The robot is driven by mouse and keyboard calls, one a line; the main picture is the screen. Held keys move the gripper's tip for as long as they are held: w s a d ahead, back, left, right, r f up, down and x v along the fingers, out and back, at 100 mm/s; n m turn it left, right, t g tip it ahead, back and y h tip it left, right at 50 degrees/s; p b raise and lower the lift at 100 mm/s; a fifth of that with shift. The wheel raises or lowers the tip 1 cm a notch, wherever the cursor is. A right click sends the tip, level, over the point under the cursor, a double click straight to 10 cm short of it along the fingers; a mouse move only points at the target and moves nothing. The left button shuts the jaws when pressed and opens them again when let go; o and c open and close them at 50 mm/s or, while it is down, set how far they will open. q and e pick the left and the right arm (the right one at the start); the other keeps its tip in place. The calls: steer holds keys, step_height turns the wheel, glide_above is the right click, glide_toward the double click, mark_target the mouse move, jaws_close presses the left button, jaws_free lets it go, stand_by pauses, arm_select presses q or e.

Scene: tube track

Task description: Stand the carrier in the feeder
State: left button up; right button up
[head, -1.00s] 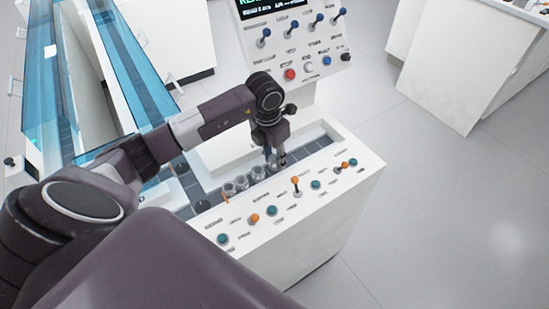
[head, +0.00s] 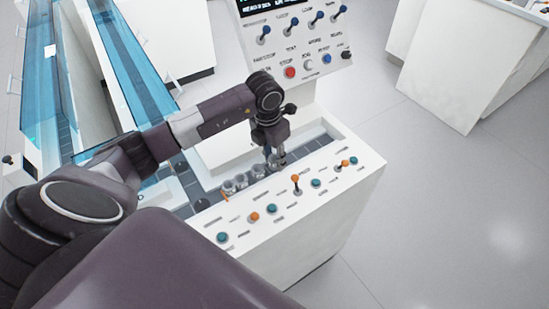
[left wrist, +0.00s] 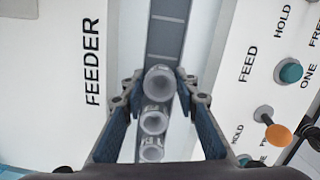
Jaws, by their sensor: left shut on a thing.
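My left gripper (head: 276,158) points down into the feeder's channel (head: 203,204), at the right end of a row of clear carriers. In the left wrist view its two fingers (left wrist: 160,77) are closed on the sides of the foremost carrier (left wrist: 160,83), a clear, round, open-topped holder. This carrier stands upright in or just over the grey lane; its base is hidden. Further carriers (left wrist: 153,122) stand close behind it in the same lane. The row also shows in the head view (head: 242,181). The label FEEDER (left wrist: 92,62) is beside the lane. My right gripper is out of view.
A white console top with teal and orange controls (head: 255,216) borders the lane on the near side. An upright panel (head: 297,45) with blue levers stands behind. Blue transparent track covers (head: 130,55) run off at the far left. Open floor lies right.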

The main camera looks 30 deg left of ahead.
arm_select(q)
steer(key=shift+s+f, duration=0.2)
steer(key=shift+f, duration=0.2)
steer(key=o, duration=0.8)
steer(key=shift+f, duration=0.1)
steer(key=shift+o, duration=0.7)
steer(key=shift+w+f, duration=0.1)
steer(key=shift+f, duration=0.05)
